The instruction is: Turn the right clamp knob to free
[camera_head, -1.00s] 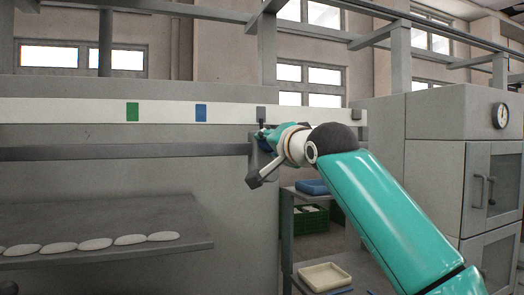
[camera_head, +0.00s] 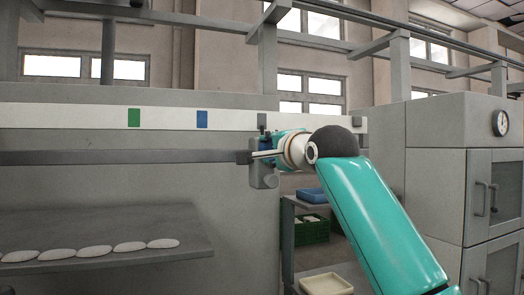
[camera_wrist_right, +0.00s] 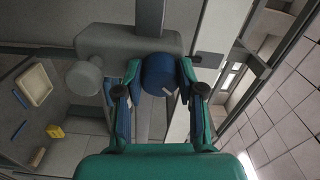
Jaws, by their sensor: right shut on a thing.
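The right clamp knob (camera_wrist_right: 158,76) is a blue cylinder with a small pale mark on its face, in the right wrist view. It sits on a grey clamp block (camera_wrist_right: 110,42), with a grey round stub (camera_wrist_right: 84,77) beside it. My right gripper (camera_wrist_right: 160,80) has one finger on each side of the knob and is shut on it. In the head view my right gripper (camera_head: 275,147) is at the clamp block (camera_head: 260,175) at the rail's right end, and largely hides the knob. My left gripper is not in view.
A grey rail (camera_head: 120,157) runs left below a white strip with a green (camera_head: 134,118) and a blue (camera_head: 202,119) label. A shelf (camera_head: 110,225) with several white oval pieces is at lower left. A trolley with a cream tray (camera_head: 326,284) and grey cabinets (camera_head: 435,165) stand right.

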